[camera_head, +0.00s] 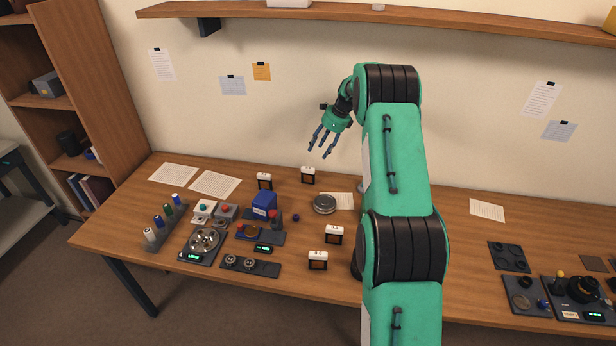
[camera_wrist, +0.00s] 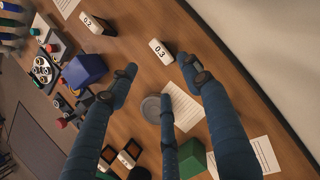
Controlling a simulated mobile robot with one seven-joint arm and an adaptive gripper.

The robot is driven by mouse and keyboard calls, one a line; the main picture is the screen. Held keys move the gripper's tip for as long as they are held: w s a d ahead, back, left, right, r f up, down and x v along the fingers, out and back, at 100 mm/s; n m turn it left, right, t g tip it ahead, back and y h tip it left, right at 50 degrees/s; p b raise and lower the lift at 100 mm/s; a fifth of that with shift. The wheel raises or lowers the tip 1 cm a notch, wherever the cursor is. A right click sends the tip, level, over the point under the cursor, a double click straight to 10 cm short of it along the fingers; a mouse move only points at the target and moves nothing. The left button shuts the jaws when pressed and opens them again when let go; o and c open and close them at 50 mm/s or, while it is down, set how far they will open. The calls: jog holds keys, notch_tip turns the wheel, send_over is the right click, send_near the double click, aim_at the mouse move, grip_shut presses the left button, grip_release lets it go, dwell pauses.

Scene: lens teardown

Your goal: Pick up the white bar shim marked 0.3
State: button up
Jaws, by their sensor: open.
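The white bar shim marked 0.3 (camera_wrist: 161,52) stands in a small dark holder at the back of the table, just beyond my fingertips in the wrist view. In the head view it appears to be the right one (camera_head: 308,171) of the two back shims. My gripper (camera_head: 321,149) is open and empty, raised above the back of the table. Its spread fingers (camera_wrist: 160,80) also show in the wrist view. Another white shim, marked 0.2 (camera_wrist: 90,22), stands to the left of it. The 0.3 shim is not touched.
A blue box (camera_head: 263,204) and a round grey disc (camera_head: 324,204) stand in front of the back shims. Two more shim holders (camera_head: 334,235) (camera_head: 318,261) stand nearer the front. A shelf (camera_head: 450,22) runs along the wall above. Papers lie on the table.

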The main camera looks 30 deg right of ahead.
jog(key=b, duration=0.2)
send_near(308, 169)
jog(key=x, duration=0.5)
jog(key=shift+w+d, duration=0.1)
jog(key=shift+f, duration=0.1)
jog(key=shift+b+x, duration=0.75)
jog(key=shift+x, duration=1.85)
jog(key=shift+c, duration=0.3)
grip_shut()
